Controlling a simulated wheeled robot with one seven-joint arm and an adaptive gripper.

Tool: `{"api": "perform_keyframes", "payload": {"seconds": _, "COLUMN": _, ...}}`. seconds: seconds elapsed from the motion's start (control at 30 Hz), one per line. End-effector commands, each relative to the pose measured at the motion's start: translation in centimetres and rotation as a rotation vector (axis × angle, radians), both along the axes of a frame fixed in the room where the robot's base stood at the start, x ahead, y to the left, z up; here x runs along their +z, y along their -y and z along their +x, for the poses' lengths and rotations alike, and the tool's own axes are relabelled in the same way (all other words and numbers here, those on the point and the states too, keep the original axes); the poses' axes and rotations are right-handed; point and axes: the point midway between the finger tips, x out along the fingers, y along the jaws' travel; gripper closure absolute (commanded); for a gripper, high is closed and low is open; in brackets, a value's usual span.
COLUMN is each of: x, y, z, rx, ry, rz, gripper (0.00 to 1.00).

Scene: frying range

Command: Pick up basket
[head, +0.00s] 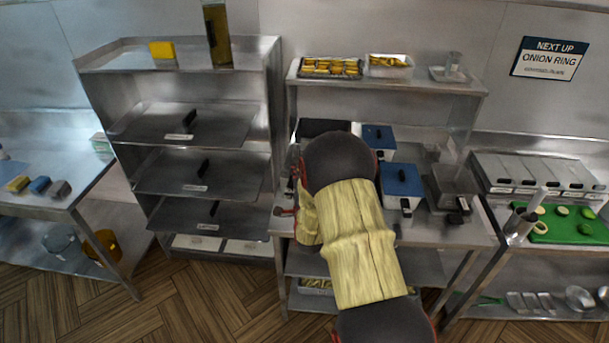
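The fryer table in the middle holds a grey, open basket-like container (455,185) at its right, with a dark handle toward the front. Beside it is a container with a blue top (402,181) and a handle at its front. A second blue-topped container (379,137) stands behind. My arm crosses in front of the table and hides much of its left part. Small dark red parts at the arm's left edge look like my gripper (285,206), over the table's front left. The fingers are too small and covered to read, and I see nothing clearly held.
A shelf above holds trays of yellow food (331,67) and a clear container (449,73). A steel rack (205,175) stands left. At right are lidded bins (540,175) and a green board (560,226) with vegetable slices. Wooden floor (210,305) is clear in front.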

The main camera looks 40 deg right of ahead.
Motion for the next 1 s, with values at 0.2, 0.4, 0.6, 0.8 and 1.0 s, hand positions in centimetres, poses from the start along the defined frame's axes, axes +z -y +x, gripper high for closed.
{"api": "perform_keyframes", "payload": {"seconds": 0.2, "x": -0.07, "y": 0.15, "z": 0.20, "rx": 0.000, "ry": -0.001, "rz": 0.001, "gripper": 0.61}}
{"api": "perform_keyframes", "payload": {"seconds": 0.4, "x": -0.06, "y": 0.15, "z": 0.18, "rx": 0.000, "ry": -0.001, "rz": 0.001, "gripper": 0.69}}
{"api": "perform_keyframes", "payload": {"seconds": 0.6, "x": -0.06, "y": 0.14, "z": 0.17, "rx": 0.000, "ry": -0.001, "rz": 0.001, "gripper": 0.80}}
{"api": "perform_keyframes", "payload": {"seconds": 0.8, "x": -0.08, "y": 0.13, "z": 0.17, "rx": 0.000, "ry": -0.002, "rz": 0.001, "gripper": 0.92}}
{"api": "perform_keyframes", "payload": {"seconds": 1.0, "x": -0.10, "y": 0.12, "z": 0.16, "rx": 0.000, "ry": -0.002, "rz": 0.001, "gripper": 1.00}}
